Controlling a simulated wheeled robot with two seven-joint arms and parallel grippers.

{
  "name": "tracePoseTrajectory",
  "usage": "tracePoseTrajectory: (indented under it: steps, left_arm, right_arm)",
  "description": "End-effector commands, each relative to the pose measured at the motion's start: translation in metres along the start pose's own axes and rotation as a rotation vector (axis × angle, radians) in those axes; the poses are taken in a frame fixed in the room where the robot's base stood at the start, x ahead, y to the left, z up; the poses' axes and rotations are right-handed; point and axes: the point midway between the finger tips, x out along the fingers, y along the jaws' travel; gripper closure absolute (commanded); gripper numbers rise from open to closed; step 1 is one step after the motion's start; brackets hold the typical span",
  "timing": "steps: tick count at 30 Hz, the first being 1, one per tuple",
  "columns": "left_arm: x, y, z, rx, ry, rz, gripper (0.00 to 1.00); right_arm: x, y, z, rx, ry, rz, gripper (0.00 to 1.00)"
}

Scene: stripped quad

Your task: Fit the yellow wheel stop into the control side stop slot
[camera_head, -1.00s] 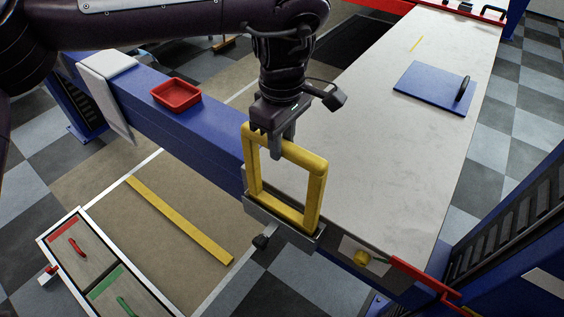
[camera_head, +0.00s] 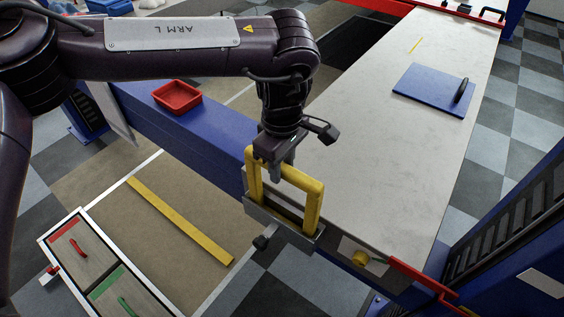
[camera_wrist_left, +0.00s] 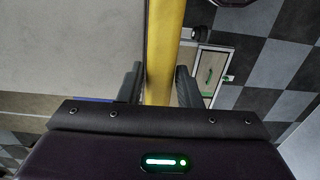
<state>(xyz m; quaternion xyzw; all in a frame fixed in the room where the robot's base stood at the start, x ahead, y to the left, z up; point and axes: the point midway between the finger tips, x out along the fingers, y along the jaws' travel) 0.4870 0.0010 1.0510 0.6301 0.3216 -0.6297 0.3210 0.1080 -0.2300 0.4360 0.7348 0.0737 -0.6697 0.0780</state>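The yellow wheel stop (camera_head: 312,205) is an upright rectangular frame at the near end of the pale platform. Its lower part is sunk in the grey metal slot (camera_head: 290,234), so its bottom bar is hidden behind the slot's front wall. My left gripper (camera_head: 282,160) is above it, shut on its top bar. In the left wrist view the yellow bar (camera_wrist_left: 163,50) runs between the two dark fingers (camera_wrist_left: 160,88). My right gripper is in neither view.
A yellow knob (camera_head: 361,258) and a red bar (camera_head: 412,274) are right of the slot. A black knob (camera_head: 261,242) sticks out below it. A red tray (camera_head: 177,96) rests on the blue beam. A blue plate (camera_head: 434,88) lies on the platform (camera_head: 385,150), otherwise mostly clear.

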Motion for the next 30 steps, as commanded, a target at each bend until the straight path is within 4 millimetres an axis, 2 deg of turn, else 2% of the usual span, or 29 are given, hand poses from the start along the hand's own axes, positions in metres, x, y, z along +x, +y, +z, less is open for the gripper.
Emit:
tracePoseTrajectory:
  steps: [1,3,14,17,22,27,30]
  left_arm:
    - [0.000,0.000,0.000,0.000,0.000,0.000,0.62]
    - [0.000,0.000,0.000,0.000,0.000,0.000,0.53]
    - [-0.005,0.001,0.000,0.000,0.000,0.001,0.53]
    - [-0.018,0.001,0.000,0.000,0.001,0.004,0.53]
    - [-0.053,0.001,0.000,-0.001,0.002,0.006,0.53]
    - [-0.092,0.001,0.000,0.000,0.005,0.005,0.53]
    - [-0.107,0.001,0.000,-0.001,0.002,0.003,0.53]
  right_arm:
    - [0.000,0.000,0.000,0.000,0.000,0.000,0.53]
    - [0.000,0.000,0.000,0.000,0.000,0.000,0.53]
    - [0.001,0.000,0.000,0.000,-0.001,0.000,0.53]
    - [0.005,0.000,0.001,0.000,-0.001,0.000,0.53]
    - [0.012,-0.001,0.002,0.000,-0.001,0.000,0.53]
    - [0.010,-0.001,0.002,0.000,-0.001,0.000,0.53]
    - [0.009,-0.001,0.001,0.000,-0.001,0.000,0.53]
